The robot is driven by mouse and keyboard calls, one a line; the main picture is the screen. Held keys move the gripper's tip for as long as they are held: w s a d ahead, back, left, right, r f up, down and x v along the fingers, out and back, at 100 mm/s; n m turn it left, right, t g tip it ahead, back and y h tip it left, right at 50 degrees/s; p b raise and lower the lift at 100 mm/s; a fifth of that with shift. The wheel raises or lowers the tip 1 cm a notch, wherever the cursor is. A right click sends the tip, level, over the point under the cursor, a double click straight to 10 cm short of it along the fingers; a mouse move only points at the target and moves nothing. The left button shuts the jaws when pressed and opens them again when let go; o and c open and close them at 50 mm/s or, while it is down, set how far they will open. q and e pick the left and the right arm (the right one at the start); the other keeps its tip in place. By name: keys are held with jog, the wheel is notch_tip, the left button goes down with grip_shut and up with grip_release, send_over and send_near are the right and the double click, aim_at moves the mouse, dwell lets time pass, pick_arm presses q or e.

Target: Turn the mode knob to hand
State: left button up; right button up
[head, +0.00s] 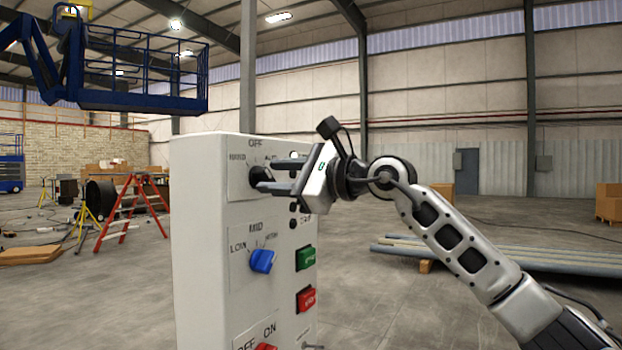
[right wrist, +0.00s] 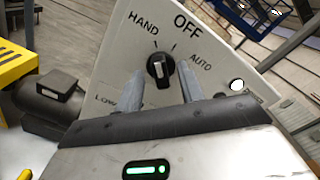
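The mode knob is black with a pale bar on its face; it shows in the head view (head: 260,175) near the top of the white control panel (head: 203,230). In the right wrist view the knob (right wrist: 160,69) has the labels HAND, OFF and AUTO around it. Its pale bar stands nearly upright in that picture; I cannot tell for sure which label it points to. My right gripper (head: 268,174) is open at the knob, its fingertips (right wrist: 160,83) on either side. Contact is not clear. My left gripper is not in view.
Below on the panel are a blue selector knob (head: 262,261) with LOW and MID labels, a green button (head: 305,257) and a red button (head: 306,299). A red ladder (head: 133,205) stands behind at left. Open floor lies behind the panel.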

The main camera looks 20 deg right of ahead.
jog(key=b+v, duration=0.4)
jog(key=v, duration=1.1)
jog(key=shift+d, duration=0.15)
jog(key=shift+f, duration=0.1)
jog(key=w+a+f+m+g+y, duration=0.25)
jog(key=a+f+m+y, duration=0.5)
jog(key=a+f, duration=0.65)
notch_tip(320, 180, down, 14)
jog(key=s+m+t+h+p, duration=0.15)
jog(key=m+t+h, duration=0.35)
jog(key=m, duration=1.2)
jog(key=s+d+f+m+h, duration=0.1)
jog(key=s+f+m+h, duration=0.25)
jog(key=f+m, duration=0.5)
jog(key=s+f+m+h, duration=0.3)
jog(key=f+m+h, duration=0.1)
jog(key=f+m, duration=0.45)
jog(key=s+a+f+m+g+h, duration=0.1)
jog(key=s+f+m+g, duration=0.5)
jog(key=s+f, duration=0.8)
jog(key=m+h, duration=0.1)
jog(key=m, duration=0.2)
jog(key=shift+a+f+h, duration=0.25)
jog(key=shift+f+h, duration=0.05)
